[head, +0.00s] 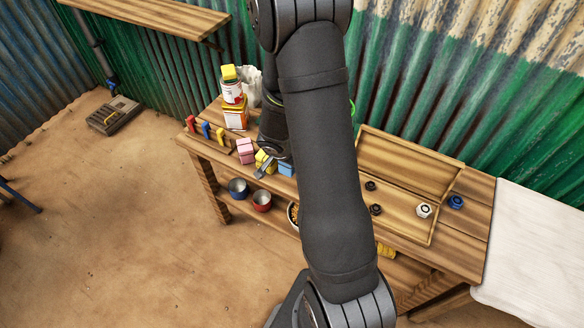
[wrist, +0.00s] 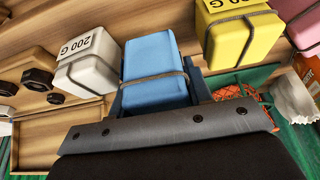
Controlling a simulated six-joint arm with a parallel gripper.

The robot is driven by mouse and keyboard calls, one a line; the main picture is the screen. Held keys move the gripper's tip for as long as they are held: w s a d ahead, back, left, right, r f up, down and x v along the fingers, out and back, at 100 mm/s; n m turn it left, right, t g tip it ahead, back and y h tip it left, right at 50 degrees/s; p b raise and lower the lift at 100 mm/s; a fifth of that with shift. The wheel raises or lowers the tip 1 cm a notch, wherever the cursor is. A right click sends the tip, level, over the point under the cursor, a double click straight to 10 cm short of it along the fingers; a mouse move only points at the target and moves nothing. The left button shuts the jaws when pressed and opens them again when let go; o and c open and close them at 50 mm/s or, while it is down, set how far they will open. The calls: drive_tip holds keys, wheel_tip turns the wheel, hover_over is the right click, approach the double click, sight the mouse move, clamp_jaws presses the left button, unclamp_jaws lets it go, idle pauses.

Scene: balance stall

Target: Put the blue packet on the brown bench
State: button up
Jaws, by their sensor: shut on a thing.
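The blue packet (wrist: 155,70) has a dark strap around it. In the wrist view it sits between the fingers of my gripper (wrist: 158,95), which is shut on it. In the head view the packet (head: 286,169) shows only in part beside my arm, at the wooden workbench's front edge. I cannot tell whether it touches the benchtop. A brown wooden workbench (head: 465,240) runs across the middle of the head view. Another brown wooden top (head: 150,14) is at the upper left, against the metal wall.
A yellow packet (wrist: 240,35) and a white packet (wrist: 90,72) marked 200 G flank the blue one. A pink packet (head: 245,150) stands to the left.

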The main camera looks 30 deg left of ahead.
drive_tip(key=shift+f, duration=2.05)
drive_tip(key=shift+f, duration=0.2)
drive_tip(key=o, duration=0.8)
drive_tip(key=shift+r, duration=0.2)
drive_tip(key=v, duration=1.2)
